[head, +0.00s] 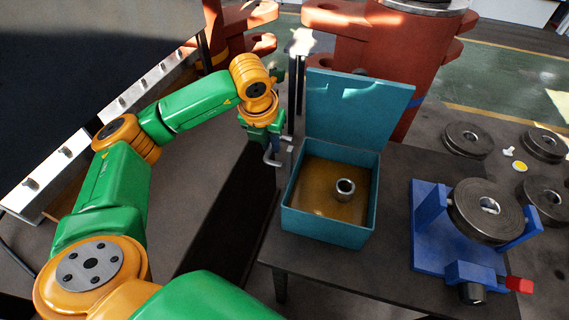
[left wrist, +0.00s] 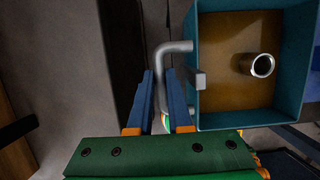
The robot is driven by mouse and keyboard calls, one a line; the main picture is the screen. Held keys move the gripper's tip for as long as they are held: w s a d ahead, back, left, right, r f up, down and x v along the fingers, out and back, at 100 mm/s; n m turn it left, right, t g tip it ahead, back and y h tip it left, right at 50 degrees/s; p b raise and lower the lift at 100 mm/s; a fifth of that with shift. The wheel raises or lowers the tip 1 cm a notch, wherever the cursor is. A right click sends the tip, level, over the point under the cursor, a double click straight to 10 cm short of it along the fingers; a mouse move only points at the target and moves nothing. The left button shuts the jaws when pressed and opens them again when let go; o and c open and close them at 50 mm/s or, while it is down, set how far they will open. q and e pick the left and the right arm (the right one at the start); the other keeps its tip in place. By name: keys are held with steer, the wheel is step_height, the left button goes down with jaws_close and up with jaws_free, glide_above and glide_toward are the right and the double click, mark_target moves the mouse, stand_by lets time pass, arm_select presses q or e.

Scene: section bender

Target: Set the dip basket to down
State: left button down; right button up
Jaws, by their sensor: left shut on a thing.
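A teal dip tank (head: 325,228) stands on the dark table with its lid (head: 358,108) tilted up at the back. Amber liquid (head: 318,182) shows inside, with a grey metal sleeve (head: 345,188) in it; I cannot make out a separate basket. A bent grey handle (left wrist: 176,47) sits outside the tank's left wall, near a grey block (left wrist: 197,80) at the wall. My left gripper (head: 266,138) is at this handle; in the left wrist view its two blue fingers (left wrist: 161,85) are shut on the handle's straight part. My right gripper is out of view.
A dark vertical post (head: 297,85) rises behind the tank's left corner. To the right are a blue stand (head: 428,225) with a dark roller (head: 487,210), and several dark discs (head: 466,140). Red machine parts (head: 375,50) stand close behind the lid.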

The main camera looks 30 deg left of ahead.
arm_select(q)
steer(key=shift+f, duration=0.15)
stand_by(0.3)
steer(key=shift+f+b, duration=1.5)
steer(key=shift+b, duration=0.05)
steer(key=c, duration=0.6)
jaws_free()
steer(key=shift+o, duration=0.2)
step_height(320, 180, up, 10)
steer(key=p, duration=0.7)
steer(key=shift+f+p, duration=0.2)
steer(key=shift+p, duration=0.15)
steer(key=shift+f, duration=0.25)
